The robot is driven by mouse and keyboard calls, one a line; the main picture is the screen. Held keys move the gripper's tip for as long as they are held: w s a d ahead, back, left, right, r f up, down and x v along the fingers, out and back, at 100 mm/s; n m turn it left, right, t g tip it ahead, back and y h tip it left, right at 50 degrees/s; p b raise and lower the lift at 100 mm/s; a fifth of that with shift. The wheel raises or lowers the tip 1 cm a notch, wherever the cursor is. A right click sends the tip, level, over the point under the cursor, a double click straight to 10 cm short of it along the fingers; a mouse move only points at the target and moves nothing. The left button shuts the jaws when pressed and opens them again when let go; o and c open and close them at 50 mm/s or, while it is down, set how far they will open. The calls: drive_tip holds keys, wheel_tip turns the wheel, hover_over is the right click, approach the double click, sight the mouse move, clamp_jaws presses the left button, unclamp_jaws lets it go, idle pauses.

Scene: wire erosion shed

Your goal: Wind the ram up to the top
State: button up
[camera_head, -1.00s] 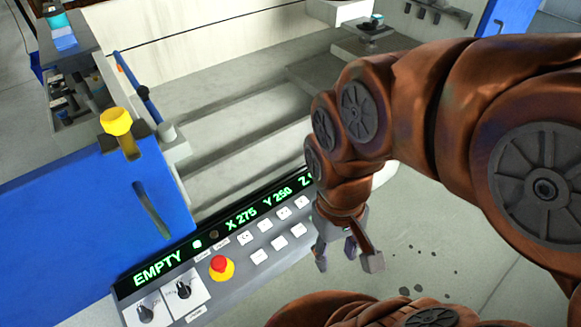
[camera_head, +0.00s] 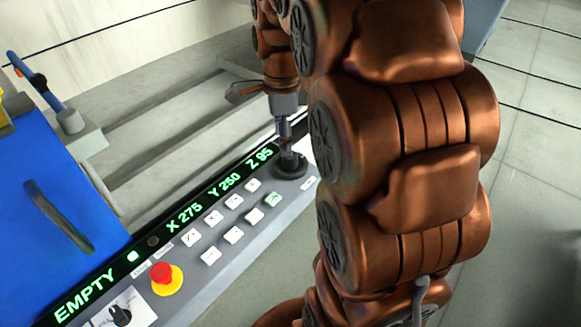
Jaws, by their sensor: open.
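The control panel (camera_head: 190,272) runs slantwise across the lower left. Its green display (camera_head: 185,216) reads EMPTY, X 275, Y 250, Z 95. A dark round knob (camera_head: 291,168) sits at the panel's far right end, beyond the display. My gripper (camera_head: 285,142) is open and points down right over this knob. I cannot tell whether its fingers touch the knob. The panel holds several white push buttons (camera_head: 233,201), and one near the right edge (camera_head: 273,199) shows green. I cannot make out the ram in this view.
A red stop button on a yellow base (camera_head: 166,278) stands on the panel's left part, near a black rotary switch (camera_head: 121,315). A blue machine cover (camera_head: 60,205) lies at the left. My arm blocks the view right of the panel.

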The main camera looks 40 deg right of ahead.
sight(290, 163)
drive_tip(key=d+m, duration=0.1)
drive_tip(key=w+d+f+m+b, duration=0.1)
drive_tip(key=w+d+f+m, duration=0.1)
drive_tip(key=shift+w+d+m, duration=0.1)
drive_tip(key=shift+d+m, duration=0.15)
drive_tip(key=shift+m, duration=0.15)
drive_tip(key=shift+f, duration=3.75)
drive_tip(key=c, duration=1.1)
drive_tip(key=shift+c, duration=0.2)
drive_tip(key=shift+n, duration=0.3)
